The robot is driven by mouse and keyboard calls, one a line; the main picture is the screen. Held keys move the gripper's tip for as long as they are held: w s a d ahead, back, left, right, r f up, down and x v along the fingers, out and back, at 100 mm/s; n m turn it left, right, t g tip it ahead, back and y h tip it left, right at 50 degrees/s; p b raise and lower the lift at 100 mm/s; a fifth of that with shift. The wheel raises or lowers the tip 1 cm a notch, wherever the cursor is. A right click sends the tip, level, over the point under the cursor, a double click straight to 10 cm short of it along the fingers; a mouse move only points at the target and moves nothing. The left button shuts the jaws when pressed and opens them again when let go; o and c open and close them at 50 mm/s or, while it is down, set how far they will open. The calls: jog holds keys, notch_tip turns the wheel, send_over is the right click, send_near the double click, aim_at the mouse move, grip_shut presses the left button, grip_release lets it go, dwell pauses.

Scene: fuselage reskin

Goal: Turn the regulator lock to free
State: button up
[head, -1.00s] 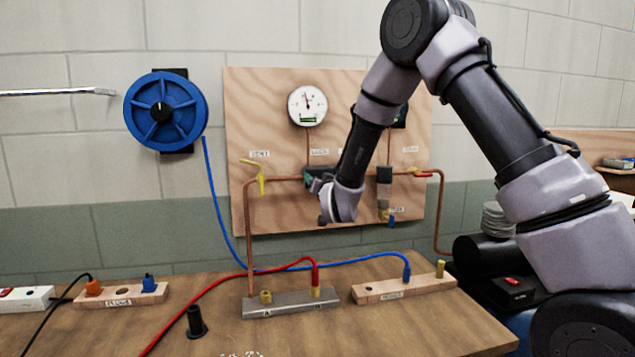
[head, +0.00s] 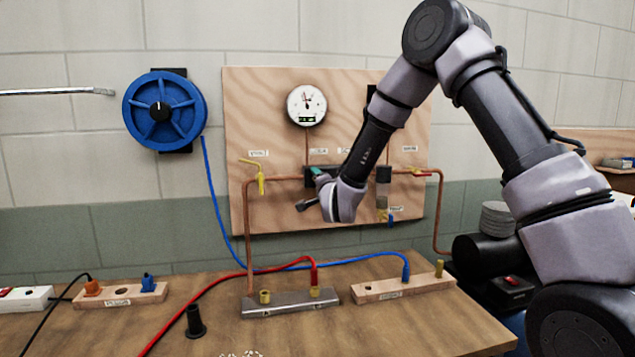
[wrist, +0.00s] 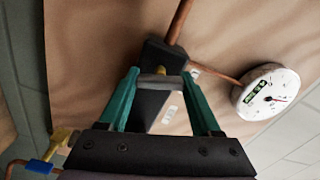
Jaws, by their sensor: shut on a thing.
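The regulator is a dark block (wrist: 168,54) on a copper pipe, fixed to the plywood board. In the head view it (head: 309,172) is partly hidden by my gripper (head: 318,176). In the wrist view the teal fingers of my gripper (wrist: 163,84) reach up to the block, one on each side. They are shut on a dark part with a grey edge in front of the block, which I take to be the regulator lock (wrist: 155,82). A small brass piece shows between this part and the block. No lock marking is readable.
A round gauge (head: 306,105) hangs above the regulator. Hoses and fittings lie on the bench (head: 225,335) below.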

jog(key=shift+f+m, duration=0.1)
jog(key=shift+m, duration=1.5)
jog(key=o, duration=1.4)
jog(key=v, duration=1.1)
jog(key=shift+w, duration=0.1)
